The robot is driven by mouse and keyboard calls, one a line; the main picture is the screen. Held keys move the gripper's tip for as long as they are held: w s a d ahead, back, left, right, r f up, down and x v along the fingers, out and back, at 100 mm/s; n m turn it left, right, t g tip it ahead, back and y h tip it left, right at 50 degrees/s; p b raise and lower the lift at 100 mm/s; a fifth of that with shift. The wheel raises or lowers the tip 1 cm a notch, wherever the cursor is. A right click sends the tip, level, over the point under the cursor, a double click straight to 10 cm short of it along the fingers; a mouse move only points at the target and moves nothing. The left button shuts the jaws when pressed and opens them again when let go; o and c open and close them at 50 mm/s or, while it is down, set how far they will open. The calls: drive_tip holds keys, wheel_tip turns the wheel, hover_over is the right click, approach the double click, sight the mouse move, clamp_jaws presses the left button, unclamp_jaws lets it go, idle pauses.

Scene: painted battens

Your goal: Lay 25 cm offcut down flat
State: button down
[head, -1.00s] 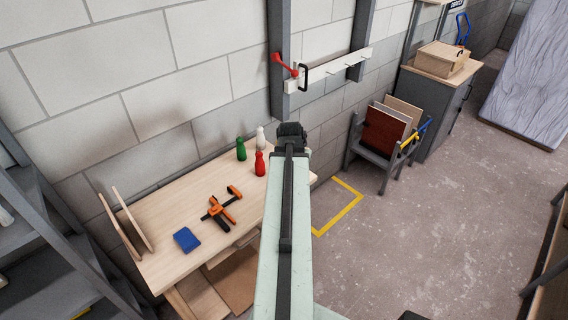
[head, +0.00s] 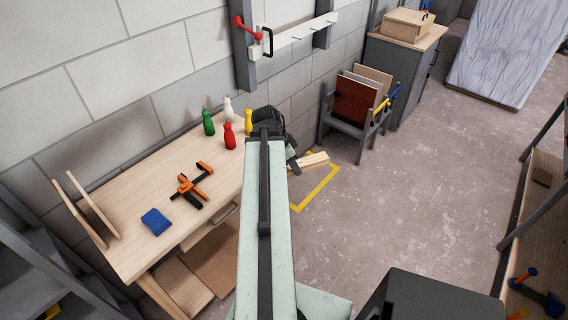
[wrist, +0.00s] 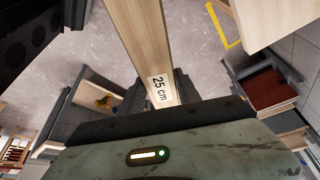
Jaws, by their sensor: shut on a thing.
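The 25 cm offcut (wrist: 145,40) is a pale wooden batten with "25 cm" printed near its end in the wrist view. My gripper (wrist: 158,105) is shut on it near that printed end, and the batten runs away toward the top. In the head view a pale end of the offcut (head: 312,160) sticks out right of my gripper (head: 292,163), above the floor beside the bench's right end. My arm and wrist hide the rest of it there. It appears held clear of surfaces, but its exact height cannot be told.
A rack of boards (head: 357,100) stands behind.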

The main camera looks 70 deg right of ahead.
wheel_tip(320, 180, down, 39)
drive_tip(key=b, duration=3.6)
